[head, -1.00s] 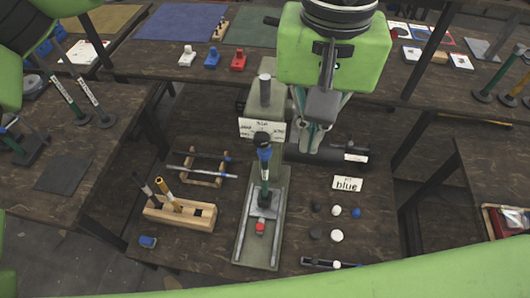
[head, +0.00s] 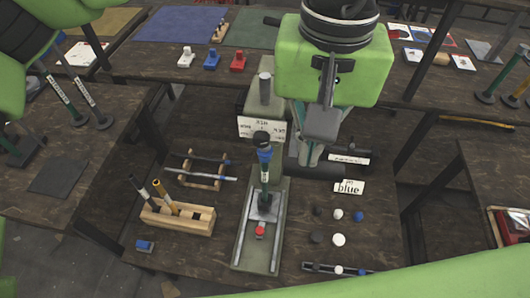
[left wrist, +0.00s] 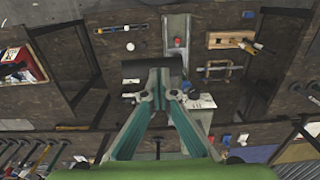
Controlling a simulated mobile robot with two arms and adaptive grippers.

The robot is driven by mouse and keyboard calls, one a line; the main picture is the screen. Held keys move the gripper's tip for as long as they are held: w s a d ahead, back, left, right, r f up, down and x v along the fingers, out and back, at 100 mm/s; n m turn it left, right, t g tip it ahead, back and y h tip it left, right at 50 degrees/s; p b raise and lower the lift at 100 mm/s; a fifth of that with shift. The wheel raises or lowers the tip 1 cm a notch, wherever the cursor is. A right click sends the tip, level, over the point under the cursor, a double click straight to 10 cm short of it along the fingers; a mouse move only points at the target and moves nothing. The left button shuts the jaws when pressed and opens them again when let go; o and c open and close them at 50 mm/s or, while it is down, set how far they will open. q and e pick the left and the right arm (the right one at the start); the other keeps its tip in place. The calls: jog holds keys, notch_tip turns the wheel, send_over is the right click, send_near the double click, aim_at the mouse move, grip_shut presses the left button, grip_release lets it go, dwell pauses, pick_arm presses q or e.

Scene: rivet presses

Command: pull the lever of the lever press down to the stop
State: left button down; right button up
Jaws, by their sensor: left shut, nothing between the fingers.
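The lever press (head: 264,95) stands in the middle of the head view, with a grey column, a white label and a base with a red button. A thick dark bar (head: 348,158), seemingly the lever's grip, reaches right from beside the column. It also shows in the left wrist view (left wrist: 135,69), across the fingertips. My left gripper (head: 308,163) is shut and empty, fingers pointing down at the bar. The fingertips overlap the bar in both views; I cannot tell whether they touch it. The lever's arm is mostly hidden. My right gripper is not in view.
A wooden block with upright tools (head: 178,218) and a small rack with rods (head: 203,170) stand left of the press. Another table (head: 150,62) runs behind.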

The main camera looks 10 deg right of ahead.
aim_at(305, 176)
pick_arm(q)
jog(key=shift+s+a+f+b, duration=0.1)
jog(key=shift+s+f+b, duration=0.15)
jog(key=shift+f+b, duration=0.35)
jog(key=shift+s+a+f+b, duration=0.1)
jog(key=shift+s+f+b, duration=0.15)
jog(key=shift+f+b, duration=0.35)
jog(key=shift+f, duration=0.1)
jog(key=shift+s+a+f+b, duration=0.1)
jog(key=shift+s+f+b, duration=0.15)
jog(key=shift+f+b, duration=0.5)
jog(key=shift+s+f+b, duration=0.2)
jog(key=shift+f+b, duration=0.45)
jog(key=shift+f, duration=0.05)
jog(key=shift+s+a+f+b, duration=0.1)
jog(key=shift+s+f+b, duration=0.15)
jog(key=shift+f+b, duration=0.6)
jog(key=shift+s+f+b, duration=0.2)
jog(key=shift+f+b, duration=0.55)
jog(key=shift+f, duration=0.2)
